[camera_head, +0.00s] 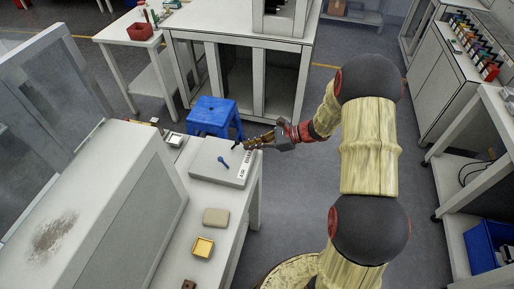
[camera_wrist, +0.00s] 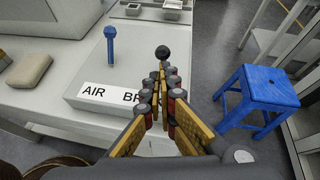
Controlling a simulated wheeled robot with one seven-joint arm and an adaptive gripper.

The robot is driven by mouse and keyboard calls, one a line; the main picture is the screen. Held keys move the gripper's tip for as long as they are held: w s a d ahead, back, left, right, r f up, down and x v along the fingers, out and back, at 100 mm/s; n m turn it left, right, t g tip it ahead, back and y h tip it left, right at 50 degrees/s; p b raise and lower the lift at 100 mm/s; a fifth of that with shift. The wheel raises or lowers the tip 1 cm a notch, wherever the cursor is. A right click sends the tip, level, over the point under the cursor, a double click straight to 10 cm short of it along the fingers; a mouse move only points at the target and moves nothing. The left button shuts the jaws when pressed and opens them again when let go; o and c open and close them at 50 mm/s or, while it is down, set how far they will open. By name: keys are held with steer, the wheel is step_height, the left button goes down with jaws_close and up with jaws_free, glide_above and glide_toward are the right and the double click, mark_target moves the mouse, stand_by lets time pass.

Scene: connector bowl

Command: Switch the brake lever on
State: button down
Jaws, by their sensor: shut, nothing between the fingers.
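A pale grey box (camera_head: 207,170) on the bench bears a blue lever (camera_head: 223,161). In the wrist view the box (camera_wrist: 88,100) has a white label reading "AIR BR", the rest hidden behind my fingers, and the blue lever (camera_wrist: 111,46) stands to the left of my gripper. A black ball knob (camera_wrist: 162,52) shows just beyond my fingertips; I cannot tell whether they touch it. My gripper (camera_wrist: 160,82) is shut and empty. In the head view my gripper (camera_head: 250,144) reaches in from the right, over the box's far right edge.
A blue stool (camera_head: 208,115) stands on the floor behind the box. A large grey machine housing (camera_head: 95,200) borders the bench on the left.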

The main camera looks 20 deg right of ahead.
stand_by(0.4)
steer(key=shift+a+r+p, duration=0.1)
steer(key=shift+r+p, duration=0.2)
steer(key=shift+p, duration=0.4)
steer(key=shift+h, duration=0.4)
